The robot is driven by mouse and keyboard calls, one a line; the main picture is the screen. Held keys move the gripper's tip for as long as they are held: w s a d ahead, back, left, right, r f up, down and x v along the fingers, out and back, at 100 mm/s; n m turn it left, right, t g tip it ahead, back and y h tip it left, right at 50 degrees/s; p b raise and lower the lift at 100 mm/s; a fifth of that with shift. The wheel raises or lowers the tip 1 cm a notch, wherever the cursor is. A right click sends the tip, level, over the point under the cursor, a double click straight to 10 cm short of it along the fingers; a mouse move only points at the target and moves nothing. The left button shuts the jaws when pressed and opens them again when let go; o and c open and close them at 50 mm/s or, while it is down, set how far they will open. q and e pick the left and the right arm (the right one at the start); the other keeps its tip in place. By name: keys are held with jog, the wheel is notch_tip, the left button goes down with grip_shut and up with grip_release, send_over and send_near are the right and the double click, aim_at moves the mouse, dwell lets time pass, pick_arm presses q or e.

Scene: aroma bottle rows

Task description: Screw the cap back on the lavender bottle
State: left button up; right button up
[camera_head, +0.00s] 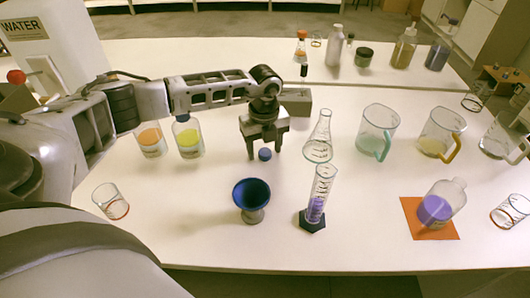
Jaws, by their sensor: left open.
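The lavender bottle (437,207) is a clear bottle with purple liquid on an orange mat (412,226) at the right front. Its neck looks bare, with no cap on it. A small blue cap (265,155) lies on the white table left of the middle. My left gripper (265,147) points down over the cap, open, with one finger on each side of it. Whether the fingers touch the cap cannot be told. My right gripper is out of view.
A blue funnel cup (252,199) and a graduated cylinder (318,195) with purple liquid stand in front of the cap. A conical flask (319,140) and jugs (377,130) stand to its right. Orange and yellow bottles (187,138) are at left. The front centre-right is clear.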

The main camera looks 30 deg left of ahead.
aim_at(265, 150)
pick_arm(q)
jog(key=c, duration=1.1)
jog(key=shift+o, duration=0.2)
jog(key=shift+r, duration=0.45)
notch_tip(265, 150, up, 2)
jog(key=shift+r, duration=0.15)
jog(key=s+d+r, duration=0.9)
jog(key=s, duration=0.1)
jog(key=shift+s+r+b, duration=0.35)
jog(key=shift+r+b, duration=0.05)
jog(key=shift+d, duration=0.1)
